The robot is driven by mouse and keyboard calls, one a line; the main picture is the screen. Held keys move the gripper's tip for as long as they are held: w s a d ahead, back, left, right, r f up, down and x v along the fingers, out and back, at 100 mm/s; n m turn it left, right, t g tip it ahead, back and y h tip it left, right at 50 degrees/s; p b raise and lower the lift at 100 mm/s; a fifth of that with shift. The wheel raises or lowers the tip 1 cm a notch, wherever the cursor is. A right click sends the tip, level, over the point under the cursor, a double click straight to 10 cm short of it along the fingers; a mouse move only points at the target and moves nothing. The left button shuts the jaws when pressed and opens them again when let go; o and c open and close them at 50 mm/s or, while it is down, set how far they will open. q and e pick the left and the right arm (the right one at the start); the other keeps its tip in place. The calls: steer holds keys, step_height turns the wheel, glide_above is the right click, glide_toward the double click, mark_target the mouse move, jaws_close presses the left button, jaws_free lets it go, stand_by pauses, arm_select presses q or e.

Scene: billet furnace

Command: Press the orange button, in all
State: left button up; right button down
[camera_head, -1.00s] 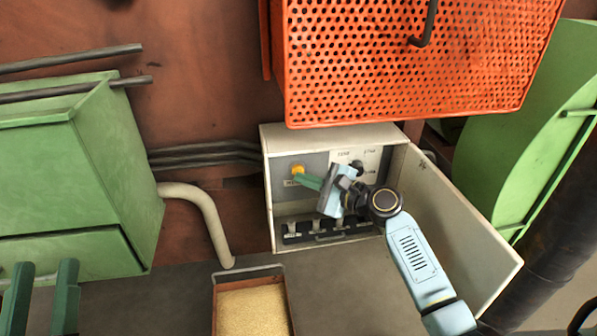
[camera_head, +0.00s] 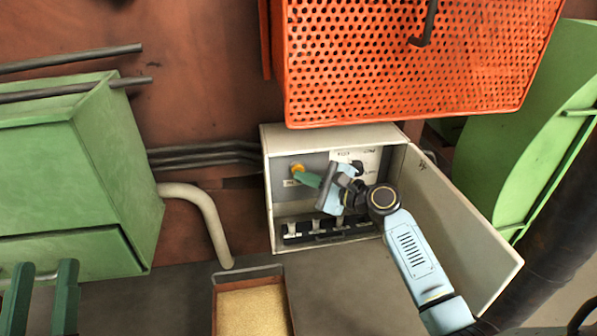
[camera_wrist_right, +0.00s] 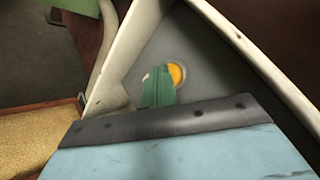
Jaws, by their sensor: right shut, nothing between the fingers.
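The orange button (camera_head: 297,168) is on the grey panel inside an open pale control box (camera_head: 268,190). In the right wrist view the button (camera_wrist_right: 177,75) shows beside the fingertips, partly hidden by them. My right gripper (camera_head: 298,177) reaches into the box with its green fingers shut and empty. Its tips are right at the button's lower edge in the head view; I cannot tell whether they touch it. The tips also show in the right wrist view (camera_wrist_right: 162,72). My left gripper (camera_head: 41,264) is at the bottom left, its two green fingers apart, far from the box.
The box's door (camera_head: 460,225) stands open on the right. Several switches (camera_head: 318,228) line the box's bottom. An orange perforated cover (camera_head: 410,60) hangs above. A tray of yellow grains (camera_head: 252,310) lies below. A pale bent pipe (camera_head: 208,215) and green cabinet (camera_head: 70,180) stand left.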

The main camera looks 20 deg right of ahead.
steer(key=shift+s, duration=0.1)
steer(key=shift+s+a+p, duration=0.2)
steer(key=shift+s+p, duration=0.35)
steer(key=shift+s, duration=0.1)
steer(key=shift+s+a+p, duration=0.2)
steer(key=shift+s+p, duration=0.2)
steer(key=shift+s, duration=0.4)
steer(key=shift+s+a+p, duration=0.2)
steer(key=shift+s+p, duration=0.25)
steer(key=shift+s, duration=0.35)
steer(key=shift+s+a+p, duration=0.2)
steer(key=shift+s+p, duration=0.2)
steer(key=shift+s, duration=0.4)
